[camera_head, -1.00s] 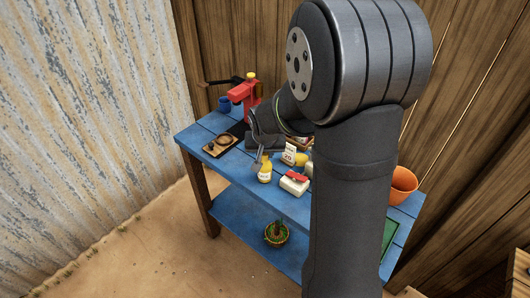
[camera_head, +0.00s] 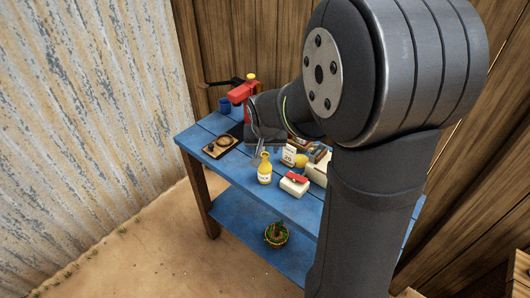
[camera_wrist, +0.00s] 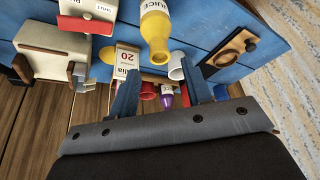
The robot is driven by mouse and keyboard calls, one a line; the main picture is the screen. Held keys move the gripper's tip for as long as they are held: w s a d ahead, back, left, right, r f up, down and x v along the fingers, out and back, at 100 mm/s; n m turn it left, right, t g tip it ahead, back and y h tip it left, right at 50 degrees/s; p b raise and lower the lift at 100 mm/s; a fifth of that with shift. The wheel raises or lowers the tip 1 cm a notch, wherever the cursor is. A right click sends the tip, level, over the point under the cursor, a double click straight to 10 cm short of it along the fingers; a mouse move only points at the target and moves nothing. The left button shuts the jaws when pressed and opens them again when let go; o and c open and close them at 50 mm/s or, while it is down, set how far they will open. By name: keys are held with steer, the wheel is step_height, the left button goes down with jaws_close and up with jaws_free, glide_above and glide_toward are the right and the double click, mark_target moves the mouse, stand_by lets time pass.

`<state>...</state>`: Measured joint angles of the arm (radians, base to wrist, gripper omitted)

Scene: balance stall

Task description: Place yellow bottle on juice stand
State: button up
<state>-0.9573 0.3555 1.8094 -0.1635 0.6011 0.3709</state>
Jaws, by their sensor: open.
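The yellow bottle (camera_head: 264,174) with a white label stands upright near the front edge of the blue table. In the wrist view the bottle (camera_wrist: 155,28) carries the word JUICE, and its neck points toward my gripper (camera_wrist: 160,68). My gripper (camera_head: 259,149) is open just above and behind the bottle, its fingers to either side of the neck's line; contact cannot be made out. A wooden board with a dark ring (camera_head: 221,144), which looks like the juice stand, lies left of the bottle; its ring (camera_wrist: 231,50) is empty in the wrist view.
A white box with a red top (camera_head: 294,184) stands right of the bottle. A card marked 20 (camera_head: 289,154) and a yellow round thing (camera_head: 301,160) stand behind it. A red press (camera_head: 241,92) and a blue cup (camera_head: 224,104) are at the back left. Bare table lies between bottle and board.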

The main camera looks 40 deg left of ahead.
mark_target(265, 154)
steer(key=v, duration=0.7)
steer(key=shift+r, duration=0.15)
steer(key=x, duration=1.2)
step_height(265, 154, up, 2)
steer(key=shift+d+r, duration=0.1)
steer(key=shift+r, duration=0.55)
